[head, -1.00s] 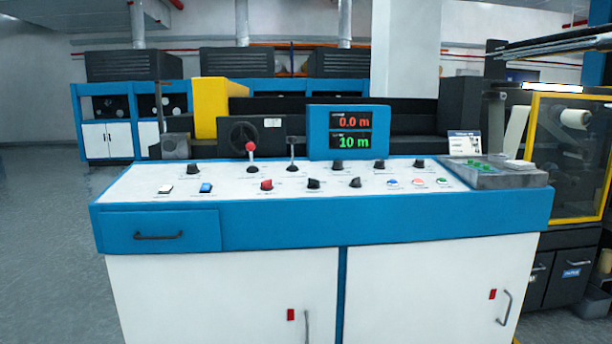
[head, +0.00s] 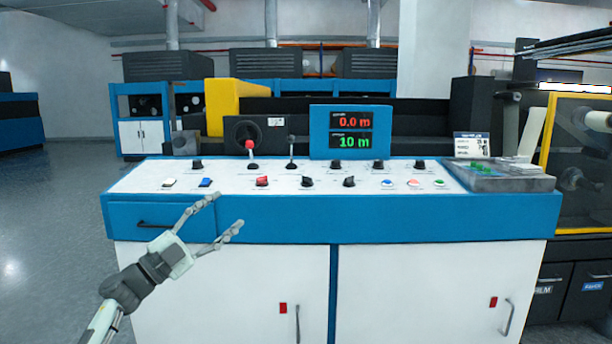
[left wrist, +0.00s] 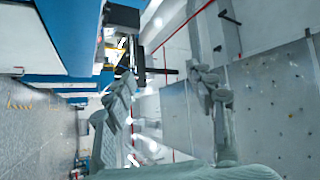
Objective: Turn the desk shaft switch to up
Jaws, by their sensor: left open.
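The control desk (head: 400,215) has a white sloped top and a blue front. On it are a red knob (head: 262,181), black knobs in the front row (head: 307,181) and back row (head: 197,164), a red-topped lever (head: 250,150) and a black lever (head: 291,150). The labels are too small to read, so I cannot tell which one is the shaft switch. My left gripper (head: 227,212) is open and empty, in front of the desk's left part near the drawer. Its spread fingers also show in the left wrist view (left wrist: 163,82). My right gripper is not in view.
A display (head: 351,133) reads 0.0 m and 10 m. A grey box (head: 498,177) stands at the right end. Floor is free to the left.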

